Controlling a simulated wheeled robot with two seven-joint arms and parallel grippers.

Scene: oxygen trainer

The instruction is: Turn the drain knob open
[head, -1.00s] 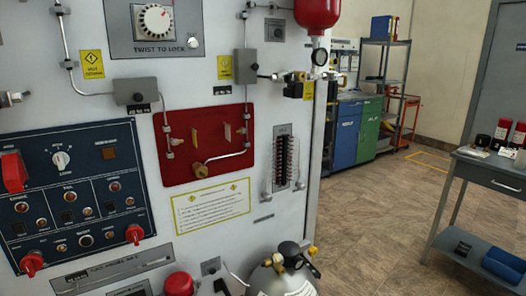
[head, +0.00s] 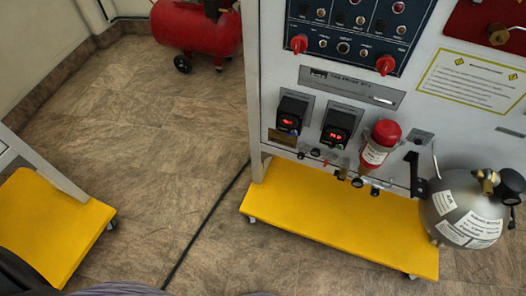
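The trainer panel (head: 300,75) stands upright at the right of the head view. Low on it is a red-topped canister (head: 385,132) with a white label. Small metal fittings and dark and red knobs (head: 357,182) sit below and beside the canister. I cannot tell which of these is the drain knob, or how it is turned. Two red knobs (head: 299,44) (head: 386,64) show higher, on the dark blue control plate (head: 345,30). Neither of my grippers is in view.
A yellow wheeled base (head: 330,218) juts out below the panel. A silver gas bottle (head: 465,210) stands at its right end. Another yellow base (head: 45,220) is at the left. A red compressor (head: 197,28) stands behind. A black cable (head: 205,225) crosses the otherwise clear floor.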

